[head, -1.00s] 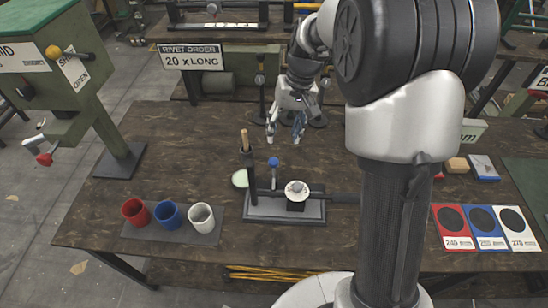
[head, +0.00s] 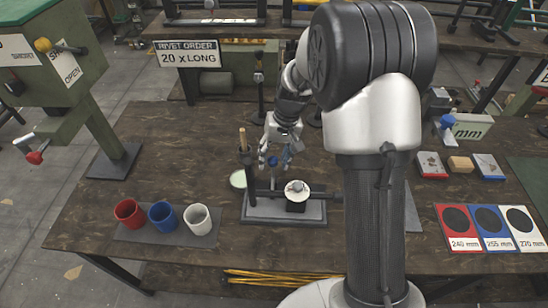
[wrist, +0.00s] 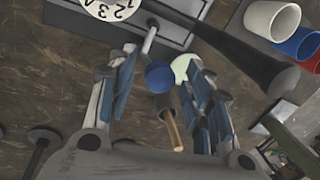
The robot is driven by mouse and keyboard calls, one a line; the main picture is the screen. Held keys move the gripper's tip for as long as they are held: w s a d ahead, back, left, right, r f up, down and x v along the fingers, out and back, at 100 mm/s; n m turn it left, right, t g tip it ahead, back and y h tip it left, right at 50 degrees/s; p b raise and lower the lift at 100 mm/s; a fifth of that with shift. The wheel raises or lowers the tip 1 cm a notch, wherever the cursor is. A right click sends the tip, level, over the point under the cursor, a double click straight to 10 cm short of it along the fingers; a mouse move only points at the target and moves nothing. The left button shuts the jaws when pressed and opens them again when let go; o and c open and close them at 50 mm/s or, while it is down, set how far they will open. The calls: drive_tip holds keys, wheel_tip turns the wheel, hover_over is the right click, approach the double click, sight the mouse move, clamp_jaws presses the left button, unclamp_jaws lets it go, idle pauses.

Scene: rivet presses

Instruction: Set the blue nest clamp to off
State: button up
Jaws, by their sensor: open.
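The blue nest clamp shows as a blue ball knob (wrist: 159,76) on a short metal stem, on the grey base plate (head: 262,213) of the small bench fixture. In the head view the knob (head: 273,160) is partly covered by my gripper (head: 274,163). My gripper is open and points down over the back of the fixture. In the wrist view its blue-padded fingers (wrist: 160,75) stand on either side of the knob, with gaps on both sides. I cannot tell whether the knob is at fingertip depth. A white numbered dial (head: 297,188) sits on the fixture in front.
A wooden-tipped upright lever (head: 243,140) stands close left of my gripper, and a dark bar (wrist: 238,52) crosses the fixture. Red (head: 129,212), blue (head: 162,215) and white (head: 197,219) cups stand at the left. Colored cards (head: 488,228) lie at the right.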

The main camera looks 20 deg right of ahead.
drive_tip(key=shift+c, duration=0.5)
clamp_jaws()
